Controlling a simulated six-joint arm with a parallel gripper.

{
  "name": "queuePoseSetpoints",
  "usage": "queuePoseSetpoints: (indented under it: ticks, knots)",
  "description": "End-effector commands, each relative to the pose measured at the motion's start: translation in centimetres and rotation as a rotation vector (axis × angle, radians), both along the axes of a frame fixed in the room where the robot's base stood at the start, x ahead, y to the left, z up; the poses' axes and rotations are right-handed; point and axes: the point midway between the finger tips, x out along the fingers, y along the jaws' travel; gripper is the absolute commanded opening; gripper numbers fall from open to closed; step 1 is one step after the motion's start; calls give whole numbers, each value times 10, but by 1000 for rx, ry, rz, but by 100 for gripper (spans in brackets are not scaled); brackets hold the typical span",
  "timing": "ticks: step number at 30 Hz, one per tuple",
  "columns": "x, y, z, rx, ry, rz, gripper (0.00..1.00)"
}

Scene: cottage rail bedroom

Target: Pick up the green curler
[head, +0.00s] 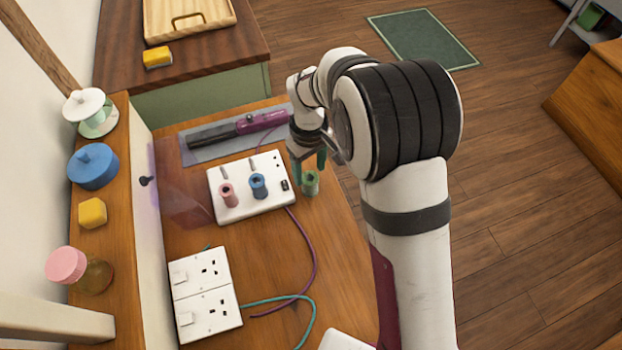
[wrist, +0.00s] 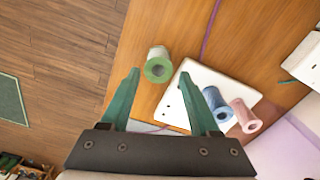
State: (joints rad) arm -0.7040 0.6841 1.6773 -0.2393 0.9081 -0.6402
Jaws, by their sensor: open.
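The green curler (head: 310,183) stands on the wooden surface, just right of the white heater base (head: 250,207) in the head view. In the wrist view the green curler (wrist: 158,66) shows its open end, ahead of the fingertips and between their lines, nearer the left finger. My gripper (head: 308,162) is open and empty, with its green fingers close to the curler in the head view. In the wrist view my gripper (wrist: 162,80) has its two fingers wide apart. A pink curler (head: 227,194) and a blue curler (head: 258,186) stand on the base.
A purple-handled curling wand (head: 262,121) lies on a grey mat behind the base. A double wall socket (head: 206,292) and purple and teal cables are in front. A ledge at left holds jars, a blue lidded pot (head: 93,167) and a yellow block (head: 92,213).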

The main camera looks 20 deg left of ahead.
Motion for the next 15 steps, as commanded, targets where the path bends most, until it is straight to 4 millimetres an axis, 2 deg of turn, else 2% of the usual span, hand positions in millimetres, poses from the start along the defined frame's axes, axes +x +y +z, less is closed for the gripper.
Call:
queuePoseSetpoints:
  ticks: [3, 7, 15]
  knots:
    - [1, 0, -24, -4, 4, -2, 62]
    - [2, 0, -46, -2, 2, -1, 62]
    - [3, 1, -52, 0, 0, -2, 62]
